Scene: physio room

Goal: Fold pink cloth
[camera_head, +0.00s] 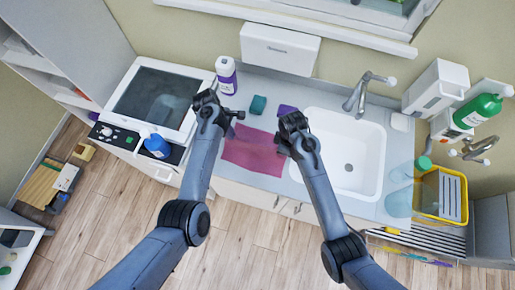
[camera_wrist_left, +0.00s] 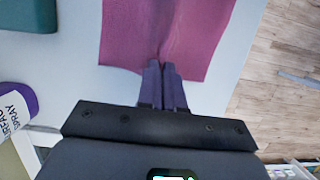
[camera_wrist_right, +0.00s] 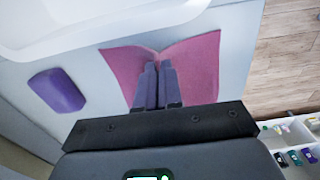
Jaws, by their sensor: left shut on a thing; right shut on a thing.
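The pink cloth (camera_head: 252,152) lies on the counter left of the sink, with its near edge by the counter's front edge. My left gripper (camera_head: 230,117) is at the cloth's left side. In the left wrist view its fingers (camera_wrist_left: 162,72) are shut on the cloth's edge (camera_wrist_left: 165,30). My right gripper (camera_head: 284,143) is at the cloth's right side. In the right wrist view its fingers (camera_wrist_right: 157,70) are shut on the cloth's edge (camera_wrist_right: 195,62), which creases at the fingertips. The arms hide parts of the cloth's sides in the head view.
A teal block (camera_head: 258,104) and a purple block (camera_head: 286,110) lie behind the cloth. A spray bottle (camera_head: 226,76) stands behind my left gripper. The white sink (camera_head: 365,140) is to the right.

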